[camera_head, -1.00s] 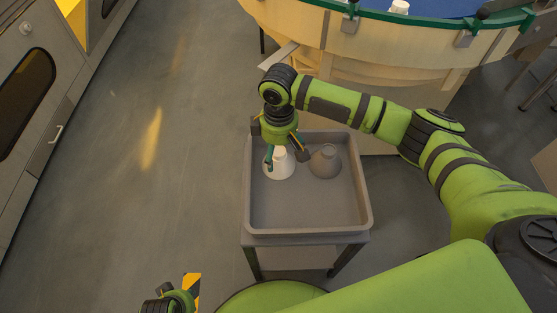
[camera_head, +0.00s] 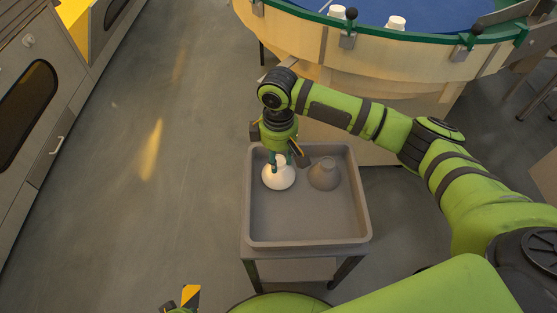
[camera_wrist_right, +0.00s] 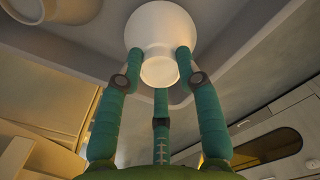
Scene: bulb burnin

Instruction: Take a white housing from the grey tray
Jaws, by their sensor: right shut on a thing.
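A white housing (camera_head: 279,178), cone-shaped with a narrow neck, is at the far left of the grey tray (camera_head: 310,238). My right gripper (camera_head: 281,162) points down and is shut on its neck. In the right wrist view the green fingers (camera_wrist_right: 160,80) press around the neck of the white housing (camera_wrist_right: 160,28). I cannot tell whether the housing still touches the tray floor. A second housing (camera_head: 324,175), looking greyish, stands in the tray to the right, apart from the gripper. My left gripper (camera_head: 180,306) barely shows at the bottom edge, its fingers mostly cut off.
The tray rests on a small grey stand (camera_head: 300,268). Behind it is a round table (camera_head: 380,60) with a green rim, a blue top and white pieces (camera_head: 396,22). Grey cabinets (camera_head: 35,110) line the left. The tray's front half is empty.

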